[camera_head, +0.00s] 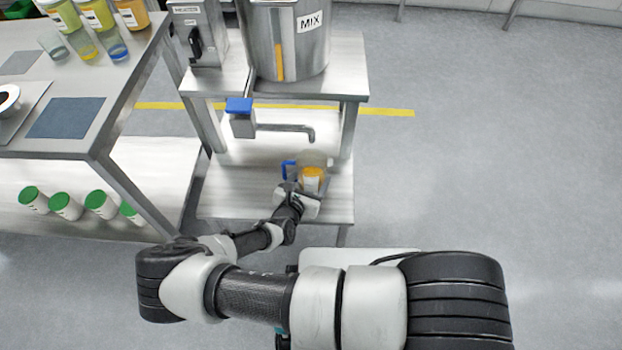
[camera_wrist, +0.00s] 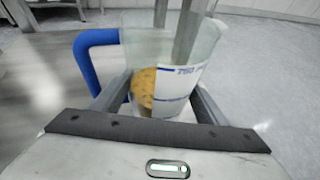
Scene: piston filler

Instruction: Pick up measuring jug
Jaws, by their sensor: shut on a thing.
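The measuring jug (camera_wrist: 172,62) is clear with a blue handle and a label reading 750, and holds some orange-yellow content at its bottom. In the wrist view it stands between the two fingers of my gripper (camera_wrist: 160,103), which is shut on its body. The blue handle is on the left side. In the head view the jug (camera_head: 314,165) is over the lower shelf of the steel stand, below and near the tap spout, with my gripper (camera_head: 305,196) at its near side. I cannot tell whether its base touches the shelf.
The tap (camera_head: 240,118) with a blue handle and its bent spout (camera_head: 295,130) are just above the jug. The MIX tank (camera_head: 290,50) stands on the upper shelf. A stand leg (camera_head: 348,130) is close on the right. A table (camera_head: 125,75) is at left. Floor at right is clear.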

